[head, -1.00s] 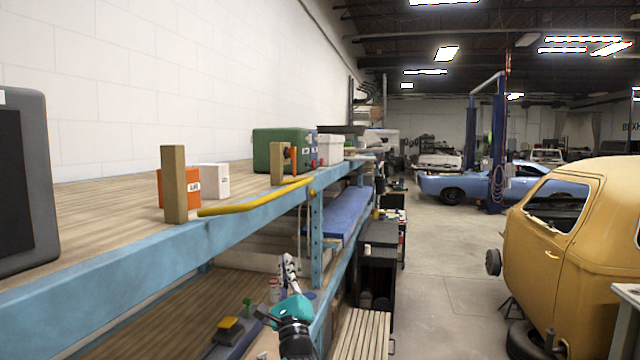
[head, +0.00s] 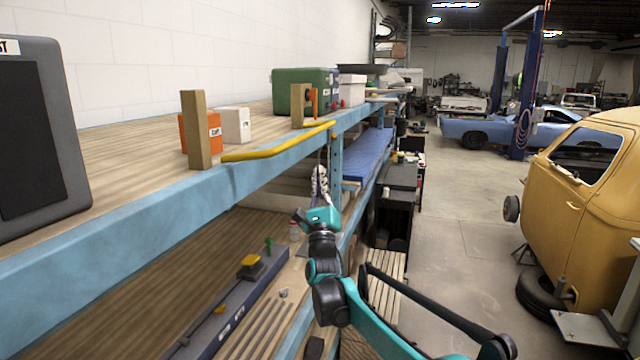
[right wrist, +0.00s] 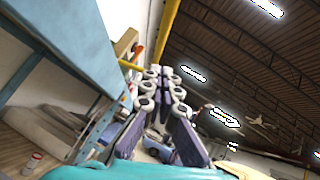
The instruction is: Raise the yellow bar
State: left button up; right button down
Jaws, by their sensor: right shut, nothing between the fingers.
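The yellow bar (head: 275,147) is a bent rod along the front edge of the upper shelf (head: 130,236), with its ends near two wooden posts, the near post (head: 196,130) and the far post (head: 298,106). In the right wrist view, the yellow bar (right wrist: 168,32) runs up past the top of the picture. My right gripper (head: 320,176) is shut and empty, fingers pointing up, below the bar and in front of the shelf edge. In the right wrist view, the gripper fingers (right wrist: 165,80) are together, apart from the bar. My left gripper is not in view.
An orange box (head: 199,134), a white box (head: 235,125) and a green case (head: 301,90) stand on the upper shelf. A dark grey machine (head: 72,130) is at the left. The lower shelf holds a yellow-topped item (head: 250,262). Open floor (head: 465,225) lies to the right.

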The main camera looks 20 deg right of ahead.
jog(key=w+r+p, duration=0.1)
jog(key=w+r, duration=0.3)
jog(key=r, duration=0.2)
jog(key=shift+w+a+r+p, duration=0.15)
jog(key=shift+r+p, duration=0.15)
jog(key=shift+p, duration=0.05)
